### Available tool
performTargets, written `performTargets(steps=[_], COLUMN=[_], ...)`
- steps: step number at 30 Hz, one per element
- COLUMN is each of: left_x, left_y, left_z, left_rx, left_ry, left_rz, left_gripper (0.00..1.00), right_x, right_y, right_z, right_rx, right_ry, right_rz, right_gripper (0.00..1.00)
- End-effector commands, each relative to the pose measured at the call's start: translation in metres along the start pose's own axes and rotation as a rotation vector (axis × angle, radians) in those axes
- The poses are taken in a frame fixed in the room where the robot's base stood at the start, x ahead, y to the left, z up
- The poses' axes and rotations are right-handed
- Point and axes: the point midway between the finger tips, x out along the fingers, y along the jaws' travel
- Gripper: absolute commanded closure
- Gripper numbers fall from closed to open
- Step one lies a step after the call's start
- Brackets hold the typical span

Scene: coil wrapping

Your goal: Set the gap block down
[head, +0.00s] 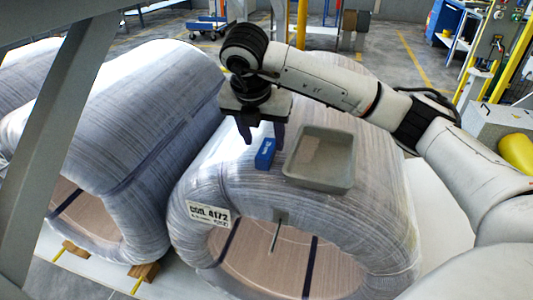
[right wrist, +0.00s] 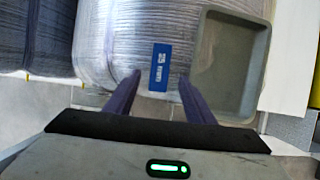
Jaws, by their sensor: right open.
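The gap block (head: 265,153), small and blue with white lettering, rests on top of the wrapped coil (head: 240,185) labelled COD. My right gripper (head: 264,139) is open, fingers pointing down, just above and behind the block in the head view. In the right wrist view the block (right wrist: 160,67) shows between the two dark fingertips (right wrist: 159,80), with a gap on each side. Nothing is held. My left gripper is not in view.
The shallow grey tray (head: 318,184) sits on the same coil, close to the block's right; it also shows in the right wrist view (right wrist: 228,108). A metal rod (head: 276,235) hangs at the coil's front rim. Another wrapped coil (head: 120,120) stands close on the left.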

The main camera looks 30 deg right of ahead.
Motion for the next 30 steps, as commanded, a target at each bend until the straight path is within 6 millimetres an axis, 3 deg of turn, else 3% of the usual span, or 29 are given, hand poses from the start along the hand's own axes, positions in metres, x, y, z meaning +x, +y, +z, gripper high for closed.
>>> performTargets(steps=[5,12,21,23,30], left_x=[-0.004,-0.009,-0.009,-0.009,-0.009], left_y=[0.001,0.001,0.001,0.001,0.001], left_z=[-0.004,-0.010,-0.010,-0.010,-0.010], left_rx=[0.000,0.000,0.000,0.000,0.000], left_ry=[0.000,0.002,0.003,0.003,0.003], left_rz=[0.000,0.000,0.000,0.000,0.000], left_gripper=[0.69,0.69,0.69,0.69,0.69], right_x=[0.014,0.049,0.056,0.056,0.056], right_y=[-0.001,0.000,0.000,0.000,0.001], right_z=[0.002,0.004,0.004,0.004,0.004], right_rx=[-0.002,-0.002,-0.003,-0.003,-0.003], right_ry=[0.002,0.003,0.001,0.001,0.001], right_rz=[-0.003,-0.002,0.001,0.001,0.002], right_gripper=[0.51,0.51,0.51,0.58,0.97])
